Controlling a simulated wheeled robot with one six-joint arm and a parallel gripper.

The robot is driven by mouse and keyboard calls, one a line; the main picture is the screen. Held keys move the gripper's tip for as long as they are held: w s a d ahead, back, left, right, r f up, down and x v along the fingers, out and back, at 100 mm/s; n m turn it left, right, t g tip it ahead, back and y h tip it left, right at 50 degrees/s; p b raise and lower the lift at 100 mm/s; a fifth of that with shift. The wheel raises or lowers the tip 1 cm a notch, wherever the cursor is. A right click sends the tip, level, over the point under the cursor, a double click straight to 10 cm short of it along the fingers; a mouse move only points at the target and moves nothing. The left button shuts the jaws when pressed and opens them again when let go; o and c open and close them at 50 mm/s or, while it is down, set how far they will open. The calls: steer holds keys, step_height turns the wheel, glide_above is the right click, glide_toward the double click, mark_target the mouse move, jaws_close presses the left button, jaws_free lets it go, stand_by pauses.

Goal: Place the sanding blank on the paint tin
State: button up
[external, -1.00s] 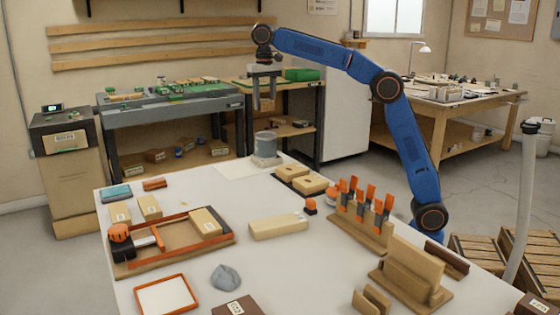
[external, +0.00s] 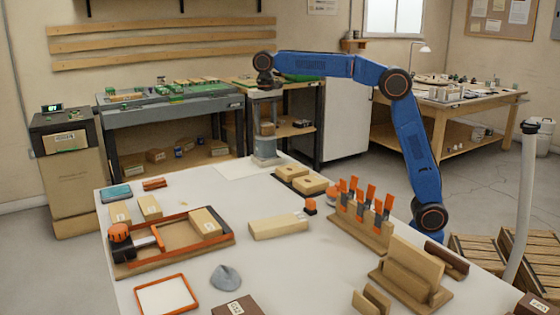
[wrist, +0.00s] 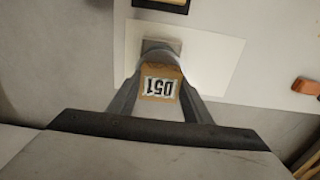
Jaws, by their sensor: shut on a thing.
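The sanding blank (wrist: 160,83) is a small brown block with a black-on-white label on top. In the external view the blank (external: 267,128) is between the fingers of my gripper (external: 265,133), which is shut on it. The paint tin (external: 265,148) is a grey cylinder on a grey square base at the table's far end. The blank is right over the tin's top; I cannot tell whether they touch.
A white sheet (external: 232,169) lies under the tin's base. A dark tray with wooden blocks (external: 310,184) stands close by at the right. An orange-framed tray (external: 180,240) and a rack of orange-handled tools (external: 362,225) are nearer. Table left of the tin is fairly clear.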

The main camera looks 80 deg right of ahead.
mark_target(266, 124)
steer(key=o, duration=1.1)
steer(key=shift+f, duration=0.1)
steer(key=shift+c, duration=0.2)
step_height(266, 124, up, 12)
